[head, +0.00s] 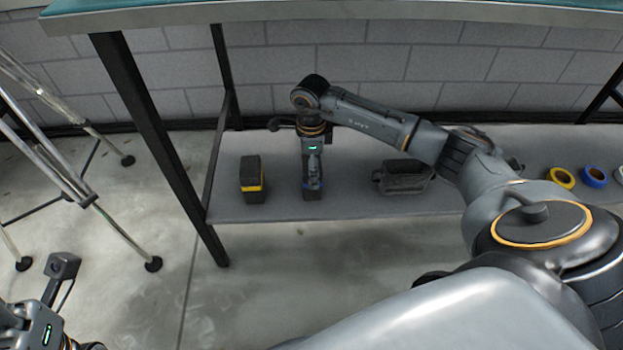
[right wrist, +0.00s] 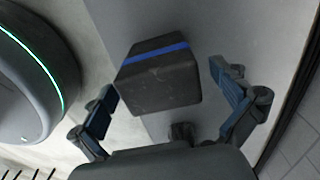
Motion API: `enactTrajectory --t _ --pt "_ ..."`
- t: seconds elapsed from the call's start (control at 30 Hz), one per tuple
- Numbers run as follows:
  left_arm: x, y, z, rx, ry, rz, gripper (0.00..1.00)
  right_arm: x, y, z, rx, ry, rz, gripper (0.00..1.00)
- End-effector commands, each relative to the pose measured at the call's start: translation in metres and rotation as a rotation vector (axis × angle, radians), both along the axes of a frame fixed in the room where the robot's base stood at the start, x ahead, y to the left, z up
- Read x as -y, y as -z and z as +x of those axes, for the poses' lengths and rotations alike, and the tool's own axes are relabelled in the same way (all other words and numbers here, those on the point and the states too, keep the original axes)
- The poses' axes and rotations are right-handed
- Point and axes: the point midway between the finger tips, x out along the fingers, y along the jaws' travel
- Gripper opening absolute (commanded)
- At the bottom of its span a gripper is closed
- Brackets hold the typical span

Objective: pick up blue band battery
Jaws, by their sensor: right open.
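The blue band battery (right wrist: 158,88) is a dark block with a blue stripe near one edge. In the right wrist view it lies between the two spread fingers of my right gripper (right wrist: 163,79), with visible gaps on both sides. In the head view my right gripper (head: 312,180) points down at the lower shelf and mostly hides this battery. My right gripper is open and holds nothing. The wrist of my left arm (head: 40,318) shows at the bottom left corner of the head view; its fingers cannot be made out.
A yellow band battery (head: 253,178) stands on the lower shelf (head: 350,206), left of my right gripper. A dark case (head: 404,178) sits to the right. Yellow and blue tape rolls (head: 594,176) lie farther right. A table leg (head: 160,145) and tabletop edge frame the shelf.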

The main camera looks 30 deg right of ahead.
Motion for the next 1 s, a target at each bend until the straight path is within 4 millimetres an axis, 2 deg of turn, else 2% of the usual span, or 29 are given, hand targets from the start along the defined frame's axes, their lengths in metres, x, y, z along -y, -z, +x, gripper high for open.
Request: enactTrajectory --t 0.03,0.13,0.43,0.8,1.0 --pt "0.000 0.003 0.000 0.016 -0.001 0.000 0.40 0.000 0.013 -0.002 -0.001 0.000 0.000 1.00" --pt "0.001 -0.001 0.001 0.032 -0.002 0.003 0.40 0.000 0.022 -0.001 0.000 0.001 0.000 1.00" --pt "0.001 -0.005 0.002 0.037 -0.002 0.004 0.40 0.000 0.024 -0.001 0.000 0.000 0.000 1.00" --pt "0.002 -0.005 0.002 0.037 -0.001 0.004 0.40 0.000 0.024 -0.001 0.000 0.001 0.000 0.25" --pt "0.002 -0.005 0.002 0.037 -0.001 0.004 0.40 0.000 0.023 0.000 0.001 0.001 0.000 0.23"
